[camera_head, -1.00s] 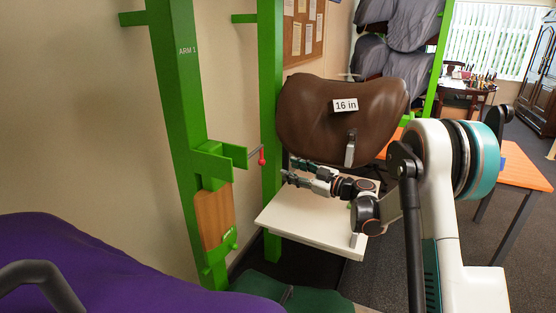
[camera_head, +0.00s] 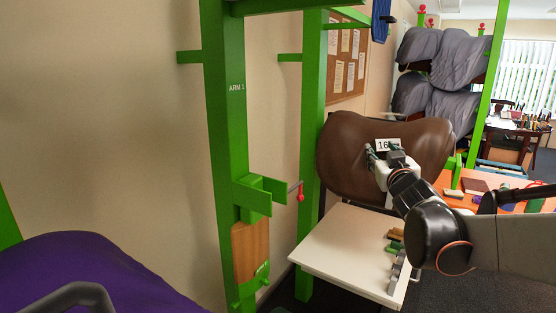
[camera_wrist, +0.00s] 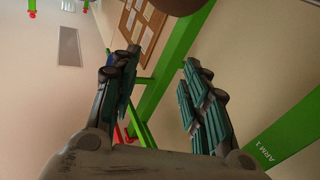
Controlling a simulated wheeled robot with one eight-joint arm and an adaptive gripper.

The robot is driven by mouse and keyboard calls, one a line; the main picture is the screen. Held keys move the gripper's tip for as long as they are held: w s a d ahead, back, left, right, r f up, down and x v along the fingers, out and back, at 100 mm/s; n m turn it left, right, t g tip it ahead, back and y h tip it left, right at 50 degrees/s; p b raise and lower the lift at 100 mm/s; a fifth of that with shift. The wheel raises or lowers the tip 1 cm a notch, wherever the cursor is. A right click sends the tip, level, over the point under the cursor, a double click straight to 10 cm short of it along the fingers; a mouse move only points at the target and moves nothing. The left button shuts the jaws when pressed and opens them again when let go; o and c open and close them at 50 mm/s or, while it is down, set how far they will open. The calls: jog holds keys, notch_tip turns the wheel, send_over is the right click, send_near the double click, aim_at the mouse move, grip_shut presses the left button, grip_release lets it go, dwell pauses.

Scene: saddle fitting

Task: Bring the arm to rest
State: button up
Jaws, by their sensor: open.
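My gripper (camera_head: 380,156) shows in the head view in front of the brown saddle (camera_head: 342,160), near its label marked 16. In the wrist view my gripper (camera_wrist: 155,95) has its two ridged fingers spread wide apart with nothing between them. I cannot tell from the head view whether the gripper touches the saddle. The arm reaches in from the right side and hides part of the saddle's lower right.
A green rack post marked ARM 1 (camera_head: 228,130) stands at left, with a red-tipped pin (camera_head: 300,192) beside it. A white table (camera_head: 340,245) holds small items at its right edge. An orange table (camera_head: 478,187) stands behind my arm. A purple cover (camera_head: 70,265) fills the lower left.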

jog(key=s+a+f+g, duration=0.2)
jog(key=s+f+g, duration=0.2)
jog(key=s, duration=0.7)
jog(key=s+a+f+g, duration=0.3)
jog(key=s+f, duration=0.6)
jog(key=s, duration=0.3)
jog(key=s+a+f+m+g+y, duration=0.1)
jog(key=s+a+f+g, duration=0.1)
jog(key=s+f+g, duration=0.2)
jog(key=s+f, duration=0.3)
jog(key=s, duration=0.5)
jog(key=shift+s+a+f+g, duration=0.15)
jog(key=shift+a+f+g, duration=0.05)
jog(key=shift+f+g, duration=0.1)
jog(key=shift+r, duration=0.1)
